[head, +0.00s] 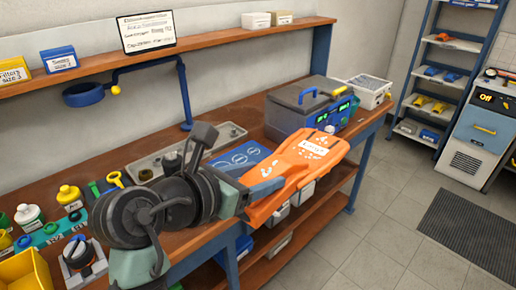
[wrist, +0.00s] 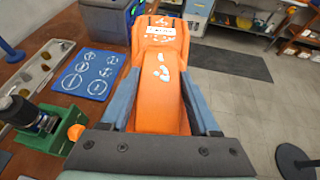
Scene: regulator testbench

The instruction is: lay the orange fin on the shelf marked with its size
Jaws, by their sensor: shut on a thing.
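The orange fin (head: 310,160) is held in my gripper (head: 265,192), out past the front edge of the bench. In the wrist view the fin (wrist: 160,95) lies lengthwise between the two blue-grey fingers of my gripper (wrist: 160,85), which press its sides. It has white marks and a white label near its far end; I cannot read the label surely. A shelf rack (head: 439,73) stands at the back right, well away from my gripper. Its shelves hold an orange item (head: 445,37) and several blue and yellow ones. Any size marks there are too small to read.
The wooden bench (head: 232,100) carries a grey case (head: 305,97), a blue mat (head: 240,158), bottles and a white bin (head: 366,90). A blue-grey machine (head: 482,130) stands right of the rack. A dark floor mat (head: 470,232) lies before it. The tiled floor between is clear.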

